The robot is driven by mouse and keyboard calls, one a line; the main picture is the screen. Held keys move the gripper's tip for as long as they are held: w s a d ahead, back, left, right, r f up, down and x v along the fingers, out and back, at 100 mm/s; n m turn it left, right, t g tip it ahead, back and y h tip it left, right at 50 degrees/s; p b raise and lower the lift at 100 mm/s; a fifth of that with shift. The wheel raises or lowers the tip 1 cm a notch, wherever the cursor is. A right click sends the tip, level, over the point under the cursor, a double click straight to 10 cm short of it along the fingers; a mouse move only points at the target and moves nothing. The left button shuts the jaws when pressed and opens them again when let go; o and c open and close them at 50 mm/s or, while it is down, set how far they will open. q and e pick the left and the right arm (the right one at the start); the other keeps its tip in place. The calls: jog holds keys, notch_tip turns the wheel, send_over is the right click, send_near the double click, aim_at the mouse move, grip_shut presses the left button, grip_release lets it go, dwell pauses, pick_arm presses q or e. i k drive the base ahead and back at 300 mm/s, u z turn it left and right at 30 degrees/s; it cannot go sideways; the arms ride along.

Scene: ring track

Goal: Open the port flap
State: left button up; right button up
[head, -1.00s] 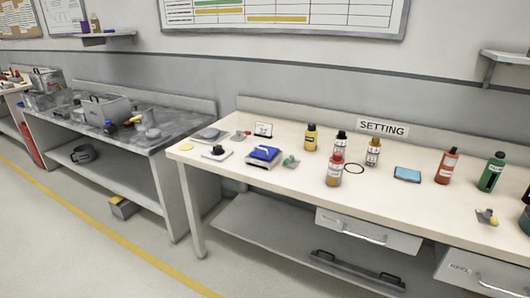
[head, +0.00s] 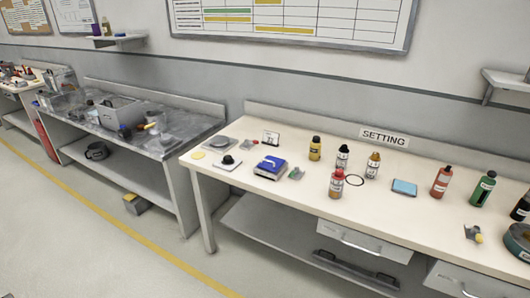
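I cannot make out a port flap in the head view. A blue-topped device (head: 270,167) sits on the white bench marked SETTING (head: 384,138). A grey metal box (head: 121,112) stands on the grey-topped bench to the left, too small to tell whether it has a flap. Neither of my grippers is in view.
The white bench (head: 290,211) carries several bottles, such as a yellow one (head: 315,148) and a red one (head: 441,181). A drawer (head: 362,240) is under it. A yellow line (head: 120,225) crosses the open floor at the left.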

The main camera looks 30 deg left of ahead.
aim_at(273, 163)
jog(key=u, duration=0.05)
jog(key=k, duration=0.25)
jog(key=u, duration=0.1)
jog(key=i, duration=1.5)
jog(key=u, duration=1)
